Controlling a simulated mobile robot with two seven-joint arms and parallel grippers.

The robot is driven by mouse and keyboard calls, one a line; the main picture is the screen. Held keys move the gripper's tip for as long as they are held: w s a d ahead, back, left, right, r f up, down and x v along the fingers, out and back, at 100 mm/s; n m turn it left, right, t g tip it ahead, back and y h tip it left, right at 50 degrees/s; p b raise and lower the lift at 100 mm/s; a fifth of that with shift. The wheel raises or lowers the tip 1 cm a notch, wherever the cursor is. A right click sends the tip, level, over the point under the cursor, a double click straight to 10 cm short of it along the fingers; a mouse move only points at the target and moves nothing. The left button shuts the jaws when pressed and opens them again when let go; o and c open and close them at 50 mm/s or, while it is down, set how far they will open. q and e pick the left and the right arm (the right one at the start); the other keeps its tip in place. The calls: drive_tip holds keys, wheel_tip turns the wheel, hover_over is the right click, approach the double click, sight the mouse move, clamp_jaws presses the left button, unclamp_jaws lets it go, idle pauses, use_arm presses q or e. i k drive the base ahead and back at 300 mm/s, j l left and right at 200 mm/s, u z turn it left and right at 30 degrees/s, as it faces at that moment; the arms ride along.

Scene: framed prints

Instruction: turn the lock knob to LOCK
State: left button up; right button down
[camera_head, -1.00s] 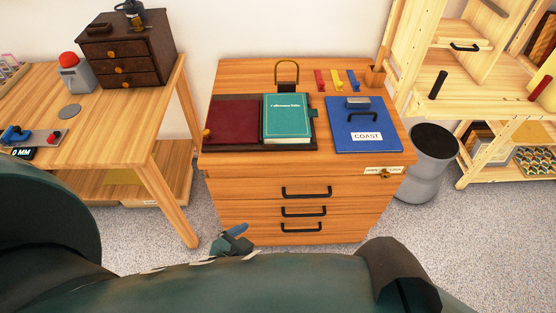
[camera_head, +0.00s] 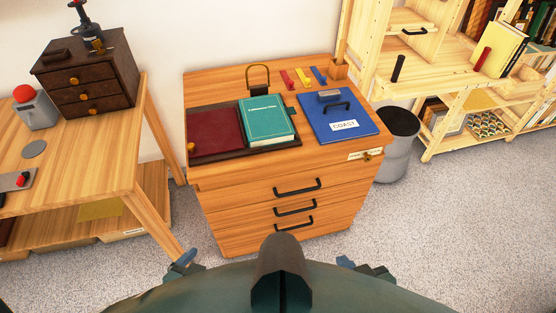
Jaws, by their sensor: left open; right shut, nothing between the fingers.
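The brass lock knob (camera_head: 367,156) sits at the top right of the front of the wooden drawer cabinet (camera_head: 240,187), beside a small white label (camera_head: 356,156). The label's wording and the knob's exact angle are too small to read. My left gripper (camera_head: 182,261) is open and low in front of the cabinet's left side. My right gripper (camera_head: 355,265) is shut and empty, low in front and below the knob. Both are well apart from the knob and partly hidden by my own body.
The cabinet has several black-handled drawers (camera_head: 297,187). On top lie a teal book (camera_head: 266,120), a maroon pad (camera_head: 214,132) and a blue COAST folder (camera_head: 342,124). A grey bin (camera_head: 395,150) stands right of the cabinet. A wooden table (camera_head: 85,150) is at left.

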sight(367, 158)
drive_tip(key=i+l+u, duration=0.1)
drive_tip(key=l+u, duration=0.35)
drive_tip(key=i+l+u, duration=0.1)
drive_tip(key=l+u, duration=0.5)
drive_tip(key=l, duration=0.85)
drive_tip(key=k+l+u, duration=0.2)
drive_tip(key=l, duration=0.85)
drive_tip(key=k+l, duration=0.1)
drive_tip(key=l, duration=1.8)
